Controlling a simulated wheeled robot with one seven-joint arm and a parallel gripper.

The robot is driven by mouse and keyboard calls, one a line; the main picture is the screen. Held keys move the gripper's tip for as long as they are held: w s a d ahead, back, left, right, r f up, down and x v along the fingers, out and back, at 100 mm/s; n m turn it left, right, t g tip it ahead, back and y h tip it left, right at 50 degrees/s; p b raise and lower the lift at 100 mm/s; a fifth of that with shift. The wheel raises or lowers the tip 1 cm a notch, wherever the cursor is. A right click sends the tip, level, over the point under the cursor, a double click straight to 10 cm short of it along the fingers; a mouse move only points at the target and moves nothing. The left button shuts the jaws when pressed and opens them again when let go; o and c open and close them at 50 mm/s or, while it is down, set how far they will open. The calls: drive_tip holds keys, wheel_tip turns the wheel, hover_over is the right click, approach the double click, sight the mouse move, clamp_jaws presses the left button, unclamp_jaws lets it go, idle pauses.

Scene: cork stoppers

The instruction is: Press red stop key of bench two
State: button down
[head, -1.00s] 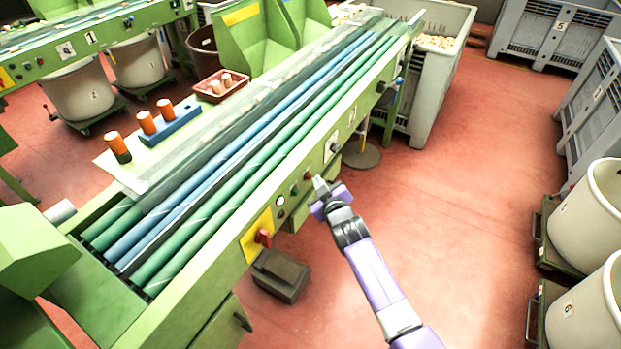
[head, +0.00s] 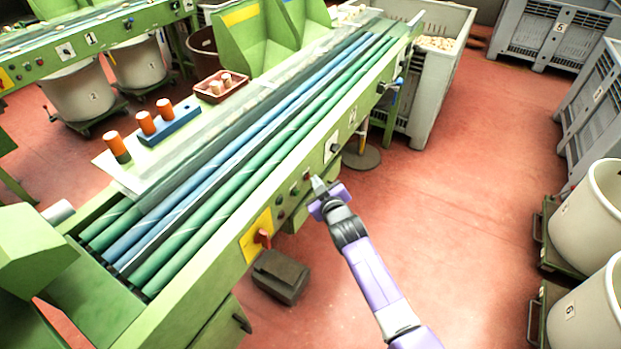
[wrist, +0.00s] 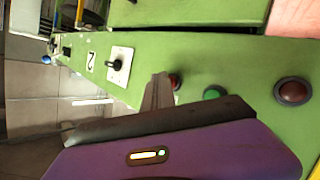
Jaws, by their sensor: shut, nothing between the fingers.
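Bench two (head: 235,262) is a green roller bench running diagonally across the head view, with a number 2 plate on its side, also seen in the wrist view (wrist: 90,61). Its red stop key (head: 307,175) sits on the side panel, right of a green key (head: 293,189). My gripper (head: 317,182) is shut and empty, its tip close beside the red key. In the wrist view the shut fingers (wrist: 158,92) partly cover the red key (wrist: 175,81); the green key (wrist: 213,92) is to the right. I cannot tell whether the tip touches the red key.
A black knob on a white plate (wrist: 119,64) lies left of the red key, and a larger dark red button (wrist: 292,91) lies right. A red switch on a yellow plate (head: 263,238) juts from the bench. Open red floor (head: 450,210) lies to the right.

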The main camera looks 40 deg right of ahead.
drive_tip(key=shift+s+d+p, duration=0.25)
drive_tip(key=shift+s+p, duration=0.5)
drive_tip(key=shift+p, duration=0.1)
drive_tip(key=shift+s+r, duration=0.1)
drive_tip(key=s+p, duration=0.1)
drive_tip(key=s+d, duration=0.1)
drive_tip(key=s, duration=0.1)
drive_tip(key=s+p, duration=0.1)
drive_tip(key=shift+s+d+p, duration=0.3)
drive_tip(key=shift+d+p, duration=0.05)
idle(0.7)
